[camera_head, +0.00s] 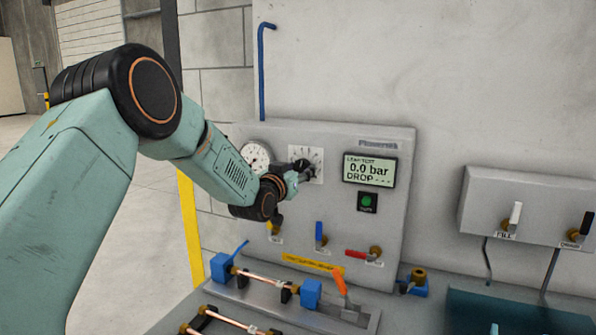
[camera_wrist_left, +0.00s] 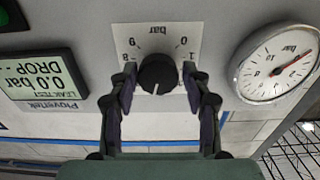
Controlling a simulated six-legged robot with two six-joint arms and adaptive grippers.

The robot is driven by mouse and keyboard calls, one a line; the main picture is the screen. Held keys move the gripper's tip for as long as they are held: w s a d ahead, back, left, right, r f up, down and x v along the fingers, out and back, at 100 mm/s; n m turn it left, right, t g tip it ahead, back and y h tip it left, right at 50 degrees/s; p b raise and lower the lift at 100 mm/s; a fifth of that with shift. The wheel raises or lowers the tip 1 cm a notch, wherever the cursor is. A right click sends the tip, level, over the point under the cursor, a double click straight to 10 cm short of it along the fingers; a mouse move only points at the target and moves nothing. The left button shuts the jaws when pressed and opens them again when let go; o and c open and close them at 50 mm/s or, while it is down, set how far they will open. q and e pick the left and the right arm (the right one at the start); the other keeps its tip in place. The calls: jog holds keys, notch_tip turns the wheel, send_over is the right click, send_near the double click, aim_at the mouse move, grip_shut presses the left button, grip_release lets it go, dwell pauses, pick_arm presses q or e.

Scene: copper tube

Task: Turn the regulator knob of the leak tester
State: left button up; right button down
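The regulator knob (camera_wrist_left: 158,74) is black and round, on a white dial plate marked in bar on the grey leak tester panel (camera_head: 340,140). In the head view the dial plate (camera_head: 316,158) shows partly behind my gripper. My left gripper (camera_head: 299,170) is at the knob. In the left wrist view its two dark fingers (camera_wrist_left: 160,88) are spread, one on each side of the knob. A small gap shows at the right finger; I cannot tell whether the left finger touches. The display (camera_head: 370,171) reads 0.0 bar. My right gripper is not in view.
A round pressure gauge (camera_head: 256,157) sits left of the knob. A green button (camera_head: 367,202) is below the display. Several valve levers, including a blue one (camera_head: 319,235), line the lower panel. Copper tubes (camera_head: 262,281) lie in fixtures below. A fill and drain box (camera_head: 530,207) stands right.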

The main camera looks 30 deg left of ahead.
pick_arm(q)
jog(key=shift+d, duration=0.15)
jog(key=c, duration=0.7)
jog(key=shift+c, duration=0.2)
